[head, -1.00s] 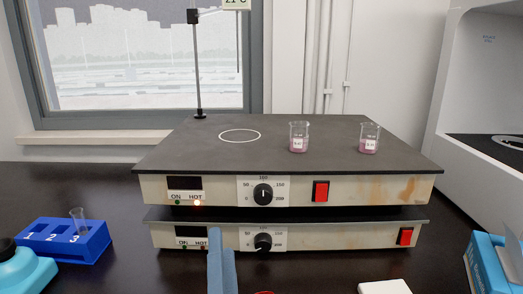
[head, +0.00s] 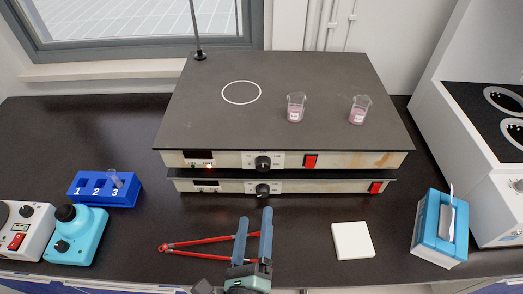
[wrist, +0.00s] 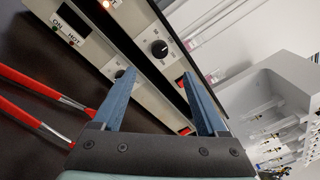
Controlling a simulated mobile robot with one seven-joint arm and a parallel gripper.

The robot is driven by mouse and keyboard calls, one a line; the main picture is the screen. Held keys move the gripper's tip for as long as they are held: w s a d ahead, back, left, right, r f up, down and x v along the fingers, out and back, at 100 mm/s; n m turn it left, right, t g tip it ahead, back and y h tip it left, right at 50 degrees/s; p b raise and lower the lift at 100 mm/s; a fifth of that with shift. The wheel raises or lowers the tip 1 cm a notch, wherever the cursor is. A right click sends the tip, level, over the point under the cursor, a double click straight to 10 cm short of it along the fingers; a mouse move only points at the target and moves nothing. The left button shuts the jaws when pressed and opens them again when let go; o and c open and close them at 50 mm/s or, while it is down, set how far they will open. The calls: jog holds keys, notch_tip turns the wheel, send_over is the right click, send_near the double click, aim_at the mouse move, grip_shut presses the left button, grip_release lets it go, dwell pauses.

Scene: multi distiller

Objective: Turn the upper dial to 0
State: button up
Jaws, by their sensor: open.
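The upper dial (head: 263,162) is a round black knob on the pale front panel of the upper hot plate (head: 215,110). It also shows in the wrist view (wrist: 160,48), beyond the fingertips; I cannot read its setting surely there. The lower dial (head: 262,190) sits below it on a second, similar unit (head: 330,187). My gripper (head: 254,215) has blue fingers, open and empty, in front of the lower dial and apart from both. The wrist view shows the open fingers (wrist: 158,73) with the panels between and beyond them.
Red-handled tongs (head: 200,242) lie left of my gripper. Red switches (head: 310,161) flank the dials. Two beakers (head: 295,108) stand on the upper plate. A white square (head: 352,240) and tissue box (head: 440,230) lie right; a blue rack (head: 105,189) stands left.

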aim_at(262, 168)
jog(key=w, duration=0.4)
jog(key=w+d+p, duration=0.1)
jog(key=w, duration=0.7)
jog(key=shift+w+d+p, duration=0.15)
jog(key=shift+w+p, duration=0.2)
jog(key=shift+w, duration=0.05)
grip_shut()
